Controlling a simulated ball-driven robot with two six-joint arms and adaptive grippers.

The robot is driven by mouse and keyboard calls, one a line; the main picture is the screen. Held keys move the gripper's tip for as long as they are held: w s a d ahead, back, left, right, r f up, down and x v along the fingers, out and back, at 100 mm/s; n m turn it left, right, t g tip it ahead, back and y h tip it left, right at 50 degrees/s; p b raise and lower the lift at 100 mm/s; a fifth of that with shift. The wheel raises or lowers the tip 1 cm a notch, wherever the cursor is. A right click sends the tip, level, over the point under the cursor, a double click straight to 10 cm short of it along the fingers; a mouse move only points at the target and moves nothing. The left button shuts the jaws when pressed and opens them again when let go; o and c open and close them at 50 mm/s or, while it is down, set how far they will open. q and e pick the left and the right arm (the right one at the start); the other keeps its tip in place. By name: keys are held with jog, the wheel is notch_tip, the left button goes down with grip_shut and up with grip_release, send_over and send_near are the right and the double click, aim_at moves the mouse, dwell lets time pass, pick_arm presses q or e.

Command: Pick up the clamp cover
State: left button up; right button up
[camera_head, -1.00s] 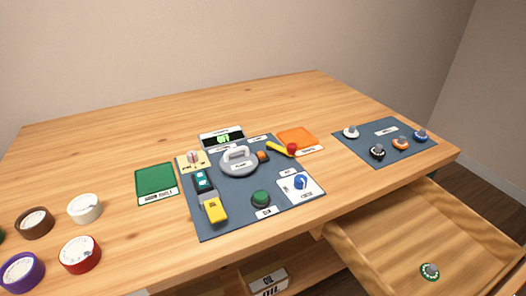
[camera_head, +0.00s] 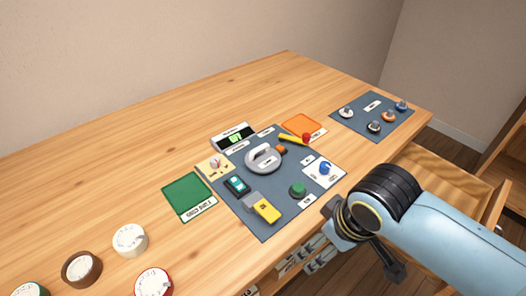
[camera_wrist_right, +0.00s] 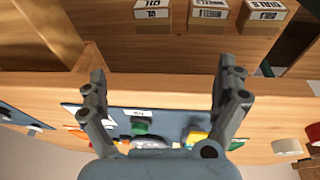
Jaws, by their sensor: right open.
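The clamp cover (camera_head: 264,159) is a grey round lid with a pale handle and a label. It sits on the dark blue mat (camera_head: 262,229) near the middle of the table. In the right wrist view its pale edge (camera_wrist_right: 150,144) shows only partly behind my gripper body. My right gripper (camera_head: 352,240) is in front of the table's front edge, right of and nearer than the cover, and apart from it. In the right wrist view the gripper's two fingers (camera_wrist_right: 163,88) are spread with nothing between them. My left gripper does not show.
A green tray (camera_head: 188,195) lies left. An open drawer (camera_head: 445,172) and lower-shelf boxes (camera_wrist_right: 208,14) are near my right arm.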

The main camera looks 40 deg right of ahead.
notch_tip(320, 180, up, 12)
jog(key=w+n+p, duration=0.1)
jog(key=n+p, duration=0.1)
jog(key=n+g+y, duration=0.1)
jog(key=n+g, duration=0.2)
jog(key=n, duration=1.6)
send_over(264, 157)
jog(key=f, duration=0.4)
jog(key=shift+w+f, duration=0.1)
jog(key=shift+w, duration=0.15)
jog(key=f, duration=0.5)
jog(key=shift+s+f+b, duration=0.25)
jog(key=shift+b, duration=0.1)
jog(key=c, duration=1.1)
